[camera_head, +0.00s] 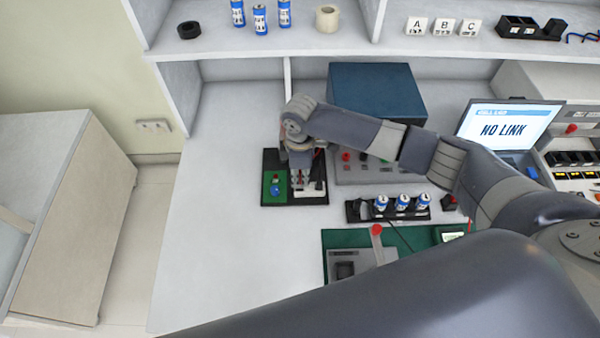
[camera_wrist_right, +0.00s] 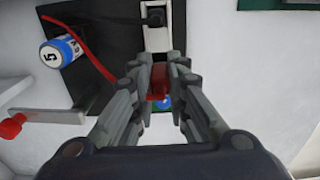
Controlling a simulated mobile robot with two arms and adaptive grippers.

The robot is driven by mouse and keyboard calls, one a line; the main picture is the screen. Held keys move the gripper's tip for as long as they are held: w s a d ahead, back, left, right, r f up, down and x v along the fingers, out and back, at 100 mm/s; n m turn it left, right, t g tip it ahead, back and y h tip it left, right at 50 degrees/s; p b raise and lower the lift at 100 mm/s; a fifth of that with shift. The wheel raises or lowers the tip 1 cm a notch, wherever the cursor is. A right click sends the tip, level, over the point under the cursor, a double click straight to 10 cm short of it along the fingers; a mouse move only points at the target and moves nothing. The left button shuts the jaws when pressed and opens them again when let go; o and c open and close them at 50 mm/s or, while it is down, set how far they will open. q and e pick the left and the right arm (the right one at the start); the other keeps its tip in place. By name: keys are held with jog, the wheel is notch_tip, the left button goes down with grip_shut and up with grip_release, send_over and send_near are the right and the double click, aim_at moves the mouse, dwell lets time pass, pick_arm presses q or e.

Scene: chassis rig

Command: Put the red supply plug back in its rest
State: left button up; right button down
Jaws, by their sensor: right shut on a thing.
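My right gripper (camera_head: 300,185) is over the black board (camera_head: 313,200) on the bench, pointing down. In the right wrist view, the gripper (camera_wrist_right: 158,95) is shut on the red supply plug (camera_wrist_right: 158,78), held between its fingers. A red lead (camera_wrist_right: 90,48) runs from the upper left towards the fingers. A white holder (camera_wrist_right: 155,38) with a black piece (camera_wrist_right: 155,16) in it stands on the board just beyond the plug. Which part is the plug's rest, and whether the plug touches it, I cannot tell. My left gripper is not in view.
A green pad (camera_head: 268,184) with a blue knob lies on the board's left part. A grey panel (camera_head: 349,172), a battery rack (camera_head: 405,214) and a red-knobbed lever (camera_head: 376,230) are to the right. The bench (camera_head: 220,230) is clear at left.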

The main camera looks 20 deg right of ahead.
aim_at(300, 182)
dwell(0.7)
jog(key=shift+p, duration=0.35)
jog(key=shift+f+b, duration=0.9)
jog(key=shift+f, duration=0.9)
jog(key=c, duration=1.5)
grip_release()
notch_tip(300, 182, up, 12)
jog(key=shift+r, duration=0.1)
